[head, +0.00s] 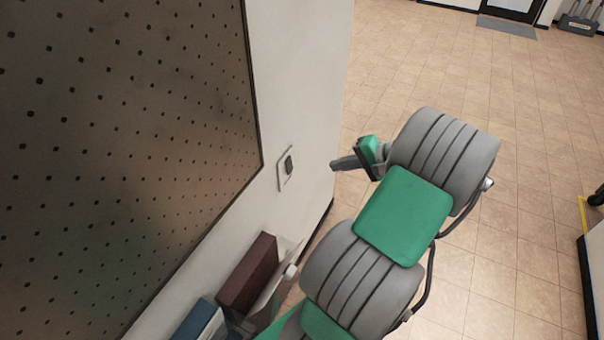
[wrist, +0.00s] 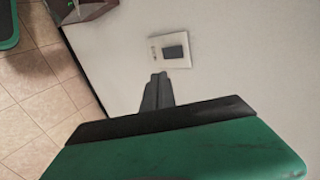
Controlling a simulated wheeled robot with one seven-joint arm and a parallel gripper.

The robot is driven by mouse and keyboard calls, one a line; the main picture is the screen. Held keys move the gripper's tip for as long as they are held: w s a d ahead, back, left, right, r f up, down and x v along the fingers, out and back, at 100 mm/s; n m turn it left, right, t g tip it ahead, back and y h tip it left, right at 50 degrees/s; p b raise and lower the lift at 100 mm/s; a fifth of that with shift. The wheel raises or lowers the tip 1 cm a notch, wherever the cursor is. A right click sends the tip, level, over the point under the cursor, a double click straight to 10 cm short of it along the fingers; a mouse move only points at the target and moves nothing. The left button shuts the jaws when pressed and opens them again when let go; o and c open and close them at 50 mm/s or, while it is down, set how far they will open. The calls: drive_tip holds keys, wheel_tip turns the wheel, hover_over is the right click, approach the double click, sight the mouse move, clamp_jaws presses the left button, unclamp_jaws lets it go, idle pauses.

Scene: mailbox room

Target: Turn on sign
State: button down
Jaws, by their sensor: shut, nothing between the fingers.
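A wall switch, a white plate with a dark rocker (head: 288,165), is on the white wall just right of the pegboard. It also shows in the wrist view (wrist: 174,47), ahead of my fingers. My gripper (head: 336,164) is shut and empty. In the head view it is to the right of the switch, pointing toward the wall, with a gap between them. In the wrist view its closed fingertips (wrist: 157,76) appear just below and left of the switch plate. I cannot tell the rocker's position. No sign is clearly visible.
A dark perforated board (head: 120,130) covers the wall at left. Below the switch are a brown binder (head: 247,272) and a blue one (head: 194,320). Tiled floor (head: 500,110) is open to the right, with a doorway mat (head: 507,26) at the far end.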

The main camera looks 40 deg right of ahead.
approach(291, 168)
wheel_tip(291, 168, down, 3)
drive_tip(key=w, duration=0.1)
drive_tip(key=w+a, duration=0.1)
drive_tip(key=w, duration=0.1)
drive_tip(key=w+a, duration=0.1)
drive_tip(key=shift+w+f, duration=0.3)
drive_tip(key=shift+w, duration=0.05)
drive_tip(key=shift+b, duration=0.3)
